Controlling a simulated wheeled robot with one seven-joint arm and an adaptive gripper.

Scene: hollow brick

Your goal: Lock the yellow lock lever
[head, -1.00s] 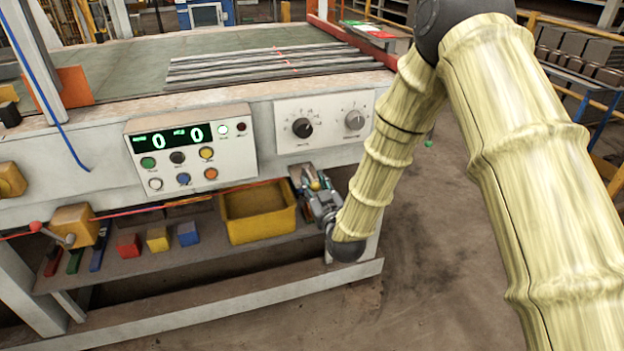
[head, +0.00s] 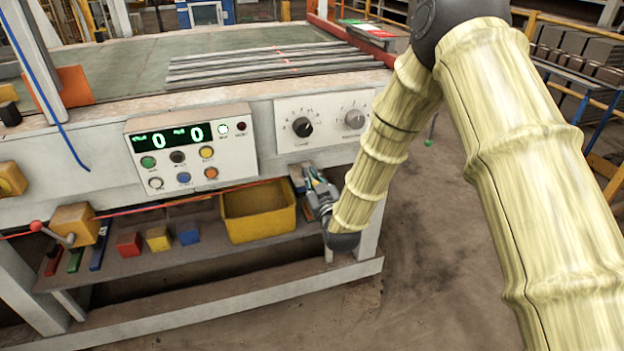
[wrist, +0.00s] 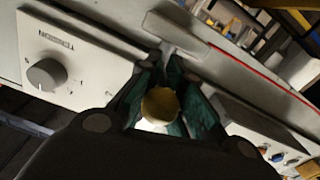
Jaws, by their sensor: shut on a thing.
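The yellow lock lever shows in the wrist view as a rounded yellow end (wrist: 160,103), pale at its lower edge, between my gripper's teal fingers. My gripper (wrist: 164,72) is shut on it. A grey metal fitting (wrist: 180,38) on the machine's face lies just beyond the fingertips. In the head view my gripper (head: 309,178) is at the front face of the machine, below the white dial panel (head: 324,122) and right of the yellow bin. The lever's base is hidden by the fingers, and its exact angle cannot be told.
A yellow bin (head: 258,216) and small red, yellow and blue blocks (head: 158,239) sit on the lower shelf. A red cord (head: 165,202) runs along the front. A red-knobbed lever (head: 50,232) is at far left. Floor (head: 425,270) right of the machine is clear.

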